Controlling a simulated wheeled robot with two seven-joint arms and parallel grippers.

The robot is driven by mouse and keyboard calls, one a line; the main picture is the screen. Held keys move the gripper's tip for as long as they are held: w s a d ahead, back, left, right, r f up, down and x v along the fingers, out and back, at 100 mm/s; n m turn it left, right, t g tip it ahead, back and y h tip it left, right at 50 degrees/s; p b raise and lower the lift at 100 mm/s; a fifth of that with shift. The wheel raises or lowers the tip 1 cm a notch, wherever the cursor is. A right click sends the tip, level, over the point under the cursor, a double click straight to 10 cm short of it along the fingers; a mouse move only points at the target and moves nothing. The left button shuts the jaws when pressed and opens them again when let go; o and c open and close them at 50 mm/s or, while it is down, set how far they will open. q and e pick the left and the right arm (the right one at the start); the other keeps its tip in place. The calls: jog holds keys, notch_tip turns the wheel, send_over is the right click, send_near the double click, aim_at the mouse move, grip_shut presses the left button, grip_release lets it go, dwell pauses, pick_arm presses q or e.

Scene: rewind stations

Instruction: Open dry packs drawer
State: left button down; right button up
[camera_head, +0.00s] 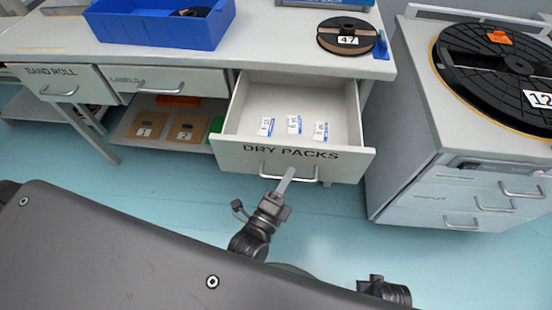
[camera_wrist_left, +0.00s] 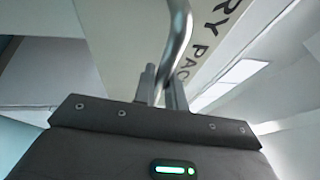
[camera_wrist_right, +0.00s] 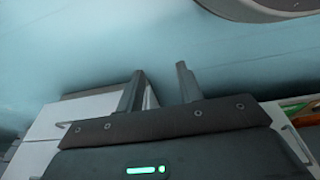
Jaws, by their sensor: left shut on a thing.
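The dry packs drawer (camera_head: 292,158) is pulled out from the bench in the head view. Three small white and blue packs (camera_head: 294,124) lie on its floor. My left gripper (camera_head: 286,178) is at the drawer's handle (camera_head: 304,180). In the left wrist view, my left gripper's fingers (camera_wrist_left: 162,88) are shut around the handle bar (camera_wrist_left: 180,42), below the lettered drawer front (camera_wrist_left: 215,40). My right gripper (camera_wrist_right: 160,85) is open and empty in the right wrist view, away from the drawer.
A blue bin (camera_head: 165,25) and a reel marked 47 (camera_head: 346,36) stand on the bench top. The band roll drawer (camera_head: 58,83) and labels drawer (camera_head: 168,82) are shut. A cabinet (camera_head: 460,190) with a large black reel (camera_head: 500,62) stands at right.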

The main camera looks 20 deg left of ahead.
pick_arm(q)
jog(key=shift+s+d, duration=0.15)
jog(key=shift+s, duration=0.35)
pick_arm(e)
jog(key=shift+a+f, duration=0.2)
jog(key=shift+f, duration=0.3)
pick_arm(q)
jog(key=c, duration=1.5)
grip_release()
jog(key=shift+o, duration=0.2)
jog(key=v, duration=1.1)
pick_arm(e)
jog(key=shift+r, duration=0.3)
pick_arm(q)
jog(key=shift+w, duration=0.1)
